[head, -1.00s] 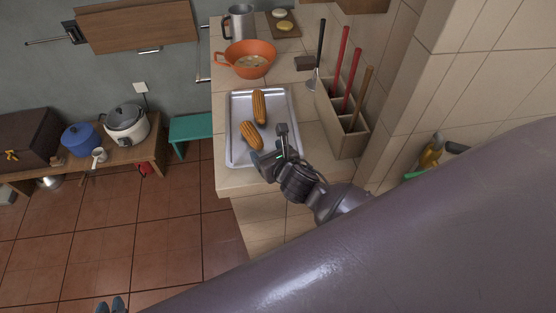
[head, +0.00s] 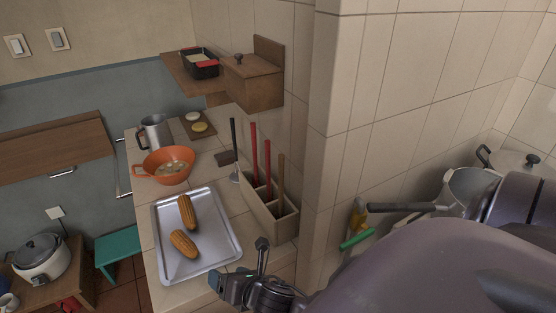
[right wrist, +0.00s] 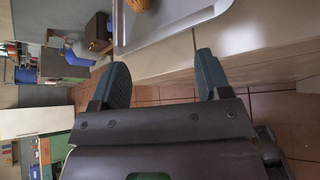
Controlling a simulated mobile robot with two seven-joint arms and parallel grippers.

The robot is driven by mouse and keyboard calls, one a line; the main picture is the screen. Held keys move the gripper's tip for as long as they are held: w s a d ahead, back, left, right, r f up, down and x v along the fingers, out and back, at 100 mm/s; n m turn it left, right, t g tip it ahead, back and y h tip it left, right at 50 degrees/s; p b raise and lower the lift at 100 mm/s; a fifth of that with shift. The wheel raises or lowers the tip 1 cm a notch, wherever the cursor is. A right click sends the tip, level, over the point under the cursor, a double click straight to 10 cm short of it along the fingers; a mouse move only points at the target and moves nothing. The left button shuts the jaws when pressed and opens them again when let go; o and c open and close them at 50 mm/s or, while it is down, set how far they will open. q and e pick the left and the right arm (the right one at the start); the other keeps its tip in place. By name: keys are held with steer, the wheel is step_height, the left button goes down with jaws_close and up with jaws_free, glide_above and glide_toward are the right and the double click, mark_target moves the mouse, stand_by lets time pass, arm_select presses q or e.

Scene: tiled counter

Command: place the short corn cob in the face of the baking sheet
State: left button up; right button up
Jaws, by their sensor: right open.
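The short corn cob (head: 184,243) lies on the metal baking sheet (head: 212,262), towards its near part. A longer corn cob (head: 187,212) lies just behind it on the same sheet. My right gripper (head: 243,270) is at the sheet's near right corner, apart from both cobs. In the right wrist view its two fingers (right wrist: 163,62) are spread with nothing between them. The baking sheet's rim (right wrist: 172,37) and part of a cob (right wrist: 138,4) show at the top of that view. My left gripper is not in view.
An orange pan (head: 165,167) and a metal jug (head: 154,132) stand behind the sheet. A utensil holder (head: 268,215) stands close to its right, against the tiled wall. A large pot (head: 470,190) is at far right. The counter ends left of the sheet.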

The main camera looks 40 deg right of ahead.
steer(key=s+d+f+m, duration=0.2)
steer(key=s+m, duration=0.1)
steer(key=m, duration=0.6)
steer(key=s+d+f+m+g, duration=0.1)
steer(key=s+m, duration=0.3)
steer(key=m, duration=0.6)
steer(key=s+d+f+m+h, duration=0.1)
steer(key=s+d+f+m, duration=0.2)
steer(key=m, duration=0.6)
steer(key=shift+s+d+f+m, duration=0.3)
steer(key=shift+s+d, duration=0.05)
steer(key=shift+s, duration=0.1)
